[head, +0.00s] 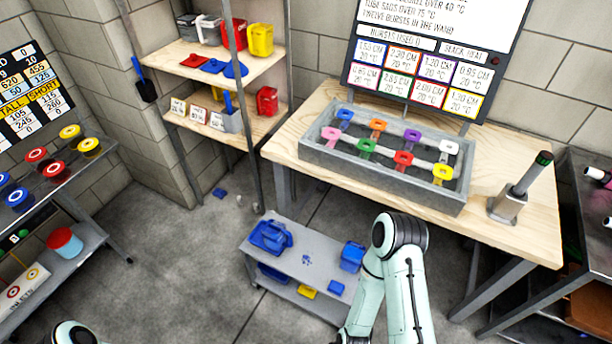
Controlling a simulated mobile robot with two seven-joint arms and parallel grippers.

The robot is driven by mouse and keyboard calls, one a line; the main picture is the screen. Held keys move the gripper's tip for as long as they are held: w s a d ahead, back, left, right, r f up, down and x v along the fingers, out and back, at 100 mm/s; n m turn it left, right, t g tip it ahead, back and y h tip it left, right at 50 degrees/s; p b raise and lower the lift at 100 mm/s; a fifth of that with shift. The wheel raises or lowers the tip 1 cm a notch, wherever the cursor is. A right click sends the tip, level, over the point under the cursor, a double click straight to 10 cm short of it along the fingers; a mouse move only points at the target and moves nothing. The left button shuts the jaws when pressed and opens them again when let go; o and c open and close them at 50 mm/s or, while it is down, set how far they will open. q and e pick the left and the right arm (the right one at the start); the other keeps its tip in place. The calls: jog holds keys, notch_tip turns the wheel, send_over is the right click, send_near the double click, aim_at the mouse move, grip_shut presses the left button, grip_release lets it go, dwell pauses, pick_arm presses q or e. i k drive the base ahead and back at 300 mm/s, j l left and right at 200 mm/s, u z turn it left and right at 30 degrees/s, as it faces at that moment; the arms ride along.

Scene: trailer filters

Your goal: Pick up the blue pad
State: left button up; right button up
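Flat blue pieces (236,70) lie on the upper board of the wooden shelf, right of flat red ones; one may be the blue pad. A small flat blue piece (336,287) lies on the lower level of the grey cart. Another small blue piece (219,193) lies on the floor by the shelf. I cannot tell which of these is the pad. My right arm reaches in at the bottom centre, and a bit of my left arm shows at the bottom left. Neither gripper is in view.
The low grey cart (318,258) holds blue containers (270,237) and a yellow piece (307,292). The wooden table (520,226) bears a grey tray (385,187) with coloured square rings. A rack with coloured discs stands left. Floor between rack and cart is mostly clear.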

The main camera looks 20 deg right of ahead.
aim_at(335, 288)
jog(key=k+z, duration=0.15)
jog(key=z, duration=1)
